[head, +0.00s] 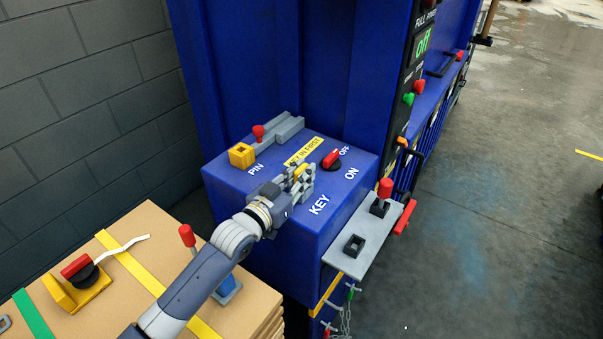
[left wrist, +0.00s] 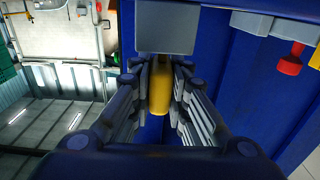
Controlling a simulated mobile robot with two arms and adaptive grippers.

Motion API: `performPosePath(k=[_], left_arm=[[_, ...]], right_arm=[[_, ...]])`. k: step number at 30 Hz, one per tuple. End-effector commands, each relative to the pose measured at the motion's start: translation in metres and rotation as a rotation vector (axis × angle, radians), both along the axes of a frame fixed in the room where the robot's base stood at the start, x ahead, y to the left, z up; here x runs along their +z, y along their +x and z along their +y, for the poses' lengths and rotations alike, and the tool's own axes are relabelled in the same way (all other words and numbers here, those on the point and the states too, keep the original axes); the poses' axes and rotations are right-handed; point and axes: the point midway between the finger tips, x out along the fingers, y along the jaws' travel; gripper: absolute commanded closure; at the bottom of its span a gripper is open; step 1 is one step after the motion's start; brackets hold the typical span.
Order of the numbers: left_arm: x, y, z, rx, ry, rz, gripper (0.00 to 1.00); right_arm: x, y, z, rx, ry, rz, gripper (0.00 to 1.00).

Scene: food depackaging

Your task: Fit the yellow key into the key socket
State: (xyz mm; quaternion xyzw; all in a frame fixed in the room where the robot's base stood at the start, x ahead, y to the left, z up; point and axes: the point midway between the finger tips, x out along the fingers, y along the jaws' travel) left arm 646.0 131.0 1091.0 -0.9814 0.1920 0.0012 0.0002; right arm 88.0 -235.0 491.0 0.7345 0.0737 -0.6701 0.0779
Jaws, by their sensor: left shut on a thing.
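My left gripper (head: 298,178) is above the top of the blue box (head: 240,185), near the white KEY lettering. Its fingers are shut on the yellow key (head: 300,170). In the left wrist view the yellow key (left wrist: 160,88) lies between the two fingers. A grey block (left wrist: 165,26) stands just beyond the key in that view; I cannot tell whether it is the key socket or whether the key touches it. In the head view the gripper covers the spot beside the KEY lettering, and no key socket shows clearly. My right gripper is not in view.
A yellow block (head: 242,155) and a red-knobbed pin (head: 259,132) stand at the box's back left. A red switch (head: 331,158) is close behind my gripper. A grey shelf (head: 352,255) projects at right. Cardboard with a red-handled yellow device (head: 77,290) lies at lower left.

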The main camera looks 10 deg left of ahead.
Motion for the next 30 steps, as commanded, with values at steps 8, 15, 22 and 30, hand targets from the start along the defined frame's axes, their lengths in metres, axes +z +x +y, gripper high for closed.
performPosePath(k=[8, 15, 22, 30], left_arm=[[0.000, 0.000, 0.000, 0.000, 0.000, -0.001, 0.61], [-0.001, -0.002, 0.001, 0.000, 0.000, 0.001, 0.61], [-0.002, -0.030, 0.012, 0.000, 0.001, 0.002, 0.61], [-0.002, -0.079, 0.032, 0.000, 0.001, 0.002, 0.61]], right_arm=[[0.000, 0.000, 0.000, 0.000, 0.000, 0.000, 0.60], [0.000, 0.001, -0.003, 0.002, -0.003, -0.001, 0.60], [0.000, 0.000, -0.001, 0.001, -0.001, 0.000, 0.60], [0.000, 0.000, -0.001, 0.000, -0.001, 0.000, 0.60]])
